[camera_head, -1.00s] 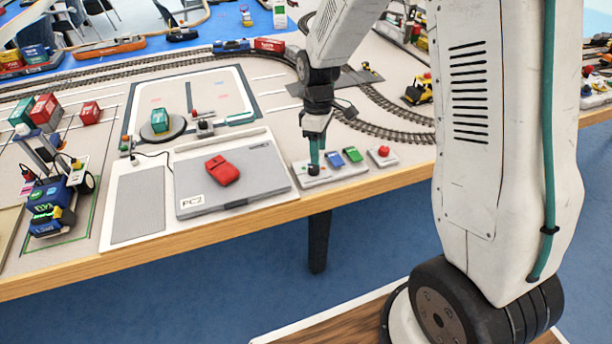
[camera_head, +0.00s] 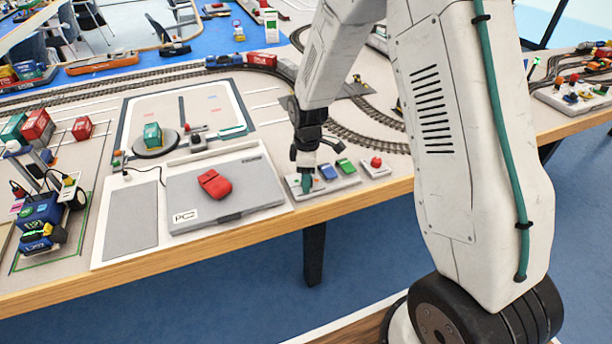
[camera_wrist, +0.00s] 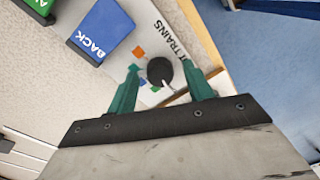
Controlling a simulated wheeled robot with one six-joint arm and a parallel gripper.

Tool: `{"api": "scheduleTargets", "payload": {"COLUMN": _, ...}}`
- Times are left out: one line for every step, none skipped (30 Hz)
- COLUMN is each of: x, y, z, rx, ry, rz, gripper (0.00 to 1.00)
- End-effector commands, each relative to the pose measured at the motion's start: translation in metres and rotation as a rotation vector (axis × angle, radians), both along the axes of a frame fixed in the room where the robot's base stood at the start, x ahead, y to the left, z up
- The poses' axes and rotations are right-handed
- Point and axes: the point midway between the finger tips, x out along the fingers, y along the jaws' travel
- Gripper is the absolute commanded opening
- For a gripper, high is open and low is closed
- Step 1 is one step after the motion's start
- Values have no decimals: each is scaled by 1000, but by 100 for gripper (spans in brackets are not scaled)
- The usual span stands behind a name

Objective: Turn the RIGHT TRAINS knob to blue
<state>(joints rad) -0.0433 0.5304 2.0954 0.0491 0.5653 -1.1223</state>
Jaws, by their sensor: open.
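The black round knob (camera_wrist: 160,70) sits on a white panel (camera_wrist: 148,20) printed "T TRAINS", the start of the label being cut off or hidden. A thin white pointer on the knob points toward the lower right of the wrist view. Small orange and teal marks lie left of and below the knob. My gripper (camera_wrist: 160,67) is open, with its teal fingers on either side of the knob; I cannot tell whether they touch it. In the head view my gripper (camera_head: 306,184) is down at the left end of the panel (camera_head: 347,182) and hides the knob.
A blue BACK button (camera_wrist: 101,30) and a green button (camera_wrist: 38,8) are beside the knob. A red button box (camera_head: 376,166) stands right of the panel. A grey laptop (camera_head: 235,195) with a red thing on it lies left. The table's wooden edge (camera_head: 260,232) is close in front.

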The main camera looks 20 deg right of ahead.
Motion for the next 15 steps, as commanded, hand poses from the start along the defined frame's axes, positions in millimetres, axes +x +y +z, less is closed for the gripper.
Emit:
{"api": "scheduleTargets", "payload": {"x": 0, "y": 0, "z": 0, "rx": 0, "ry": 0, "rz": 0, "gripper": 51}}
{"api": "scheduleTargets", "payload": {"x": 0, "y": 0, "z": 0, "rx": 0, "ry": 0, "rz": -1, "gripper": 51}}
{"api": "scheduleTargets", "payload": {"x": 0, "y": 0, "z": 0, "rx": 0, "ry": 0, "rz": -1, "gripper": 51}}
{"api": "scheduleTargets", "payload": {"x": 0, "y": 0, "z": 0, "rx": 0, "ry": 0, "rz": -1, "gripper": 51}}
{"api": "scheduleTargets", "payload": {"x": 0, "y": -1, "z": 0, "rx": 0, "ry": 0, "rz": -1, "gripper": 46}}
{"api": "scheduleTargets", "payload": {"x": 0, "y": -1, "z": 0, "rx": 0, "ry": 0, "rz": -1, "gripper": 35}}
{"api": "scheduleTargets", "payload": {"x": 0, "y": -1, "z": 0, "rx": 0, "ry": 0, "rz": -1, "gripper": 26}}
{"api": "scheduleTargets", "payload": {"x": 0, "y": -1, "z": 0, "rx": 0, "ry": 0, "rz": -1, "gripper": 18}}
{"api": "scheduleTargets", "payload": {"x": 0, "y": -1, "z": 0, "rx": 0, "ry": 0, "rz": -1, "gripper": 7}}
{"api": "scheduleTargets", "payload": {"x": 0, "y": -1, "z": 0, "rx": 0, "ry": 0, "rz": -1, "gripper": 7}}
{"api": "scheduleTargets", "payload": {"x": 0, "y": -1, "z": 0, "rx": 0, "ry": 0, "rz": -1, "gripper": 7}}
{"api": "scheduleTargets", "payload": {"x": 0, "y": 4, "z": 0, "rx": 0, "ry": 0, "rz": 1, "gripper": 7}}
{"api": "scheduleTargets", "payload": {"x": 0, "y": 2, "z": 1, "rx": 0, "ry": 0, "rz": -1, "gripper": 7}}
{"api": "scheduleTargets", "payload": {"x": 0, "y": 2, "z": 1, "rx": 0, "ry": 0, "rz": -2, "gripper": 7}}
{"api": "scheduleTargets", "payload": {"x": 0, "y": 1, "z": 1, "rx": 0, "ry": 0, "rz": -4, "gripper": 7}}
